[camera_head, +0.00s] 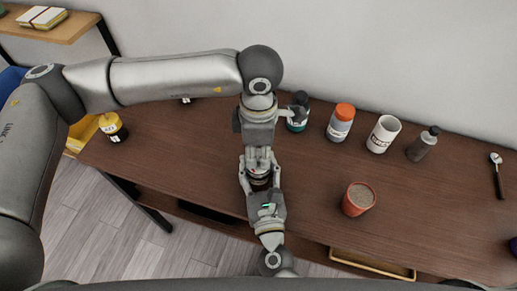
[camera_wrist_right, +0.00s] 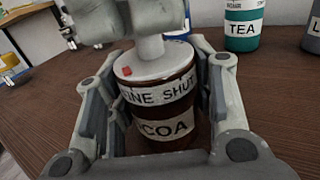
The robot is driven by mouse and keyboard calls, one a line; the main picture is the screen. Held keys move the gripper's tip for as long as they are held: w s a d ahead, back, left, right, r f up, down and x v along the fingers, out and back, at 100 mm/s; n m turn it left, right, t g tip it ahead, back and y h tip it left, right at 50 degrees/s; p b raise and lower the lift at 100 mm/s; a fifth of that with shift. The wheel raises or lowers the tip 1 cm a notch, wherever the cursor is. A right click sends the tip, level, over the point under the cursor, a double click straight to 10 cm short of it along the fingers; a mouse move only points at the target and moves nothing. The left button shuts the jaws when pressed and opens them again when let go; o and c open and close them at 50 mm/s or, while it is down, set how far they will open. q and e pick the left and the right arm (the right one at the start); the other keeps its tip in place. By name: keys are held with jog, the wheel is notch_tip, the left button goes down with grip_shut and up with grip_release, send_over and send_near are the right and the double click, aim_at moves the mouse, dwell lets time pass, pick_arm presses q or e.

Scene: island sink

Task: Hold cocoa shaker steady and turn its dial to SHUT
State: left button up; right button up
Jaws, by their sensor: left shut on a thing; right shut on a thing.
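The cocoa shaker (camera_wrist_right: 165,125) is a dark brown jar with white bands. They read "COCOA" below and "...INE SHUT" above. It looks upright on the table between the fingers of my right gripper (camera_head: 262,190), which is shut on its body. Its white dial (camera_wrist_right: 158,65) has a raised stem and a red mark at its left edge, nearer "...INE" than "SHUT". My left gripper (camera_head: 258,162) comes down from above and is shut on the dial's stem. In the head view the shaker (camera_head: 259,184) is mostly hidden by both grippers.
Behind stand a teal TEA jar (camera_head: 297,121), an orange-lidded jar (camera_head: 340,124), a white canister (camera_head: 383,135) and a grey bottle (camera_head: 422,146). A red cup (camera_head: 358,200) stands to the right, a yellow-lidded jar (camera_head: 113,128) far left. Bare table (camera_head: 185,150) lies left of the grippers.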

aim_at(259, 154)
pick_arm(q)
jog(key=shift+n, duration=1.1)
jog(key=o, duration=1)
jog(key=shift+o, duration=0.2)
jog(key=shift+r, duration=0.15)
notch_tip(259, 154, up, 12)
pick_arm(e)
jog(key=o, duration=1.2)
jog(key=shift+c, duration=0.2)
